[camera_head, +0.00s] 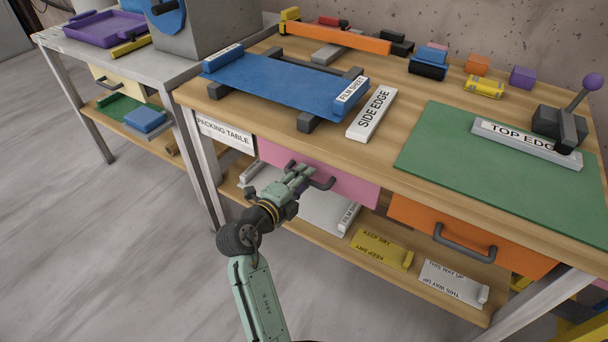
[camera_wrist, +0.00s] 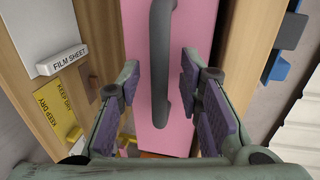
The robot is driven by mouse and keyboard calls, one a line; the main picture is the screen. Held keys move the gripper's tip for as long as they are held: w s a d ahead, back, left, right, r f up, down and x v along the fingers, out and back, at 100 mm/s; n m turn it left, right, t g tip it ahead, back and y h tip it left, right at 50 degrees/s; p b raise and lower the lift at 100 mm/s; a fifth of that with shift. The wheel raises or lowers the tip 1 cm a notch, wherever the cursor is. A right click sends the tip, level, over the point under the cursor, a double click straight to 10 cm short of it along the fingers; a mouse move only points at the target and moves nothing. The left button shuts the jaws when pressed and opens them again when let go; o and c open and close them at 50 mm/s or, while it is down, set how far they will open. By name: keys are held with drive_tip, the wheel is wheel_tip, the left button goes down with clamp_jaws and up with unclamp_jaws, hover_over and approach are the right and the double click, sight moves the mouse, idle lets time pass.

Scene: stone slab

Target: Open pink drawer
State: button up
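The pink drawer (camera_head: 345,186) is under the front edge of the wooden table and looks closed. Its dark handle (camera_head: 322,184) sticks out from the front. My gripper (camera_head: 300,176) is in front of the drawer, near the left end of the handle. In the wrist view the pink drawer front (camera_wrist: 185,110) fills the middle, and the dark handle (camera_wrist: 161,60) runs up the picture. My gripper (camera_wrist: 160,95) is open there, with purple pads apart on both sides of the handle's line. I cannot tell whether the fingers touch the handle.
An orange drawer (camera_head: 470,236) with a dark handle is to the right. A lower shelf (camera_head: 415,275) holds a yellow sign (camera_head: 382,250) and a white sign (camera_head: 452,282). The wooden tabletop (camera_head: 400,95) overhangs the drawers. A grey table leg (camera_head: 203,180) stands left of the gripper.

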drive_tip(key=shift+w+d+f, duration=0.1)
drive_tip(key=shift+w+d, duration=0.15)
drive_tip(key=shift+w, duration=0.15)
drive_tip(key=shift+c, duration=0.2)
clamp_jaws()
idle(0.5)
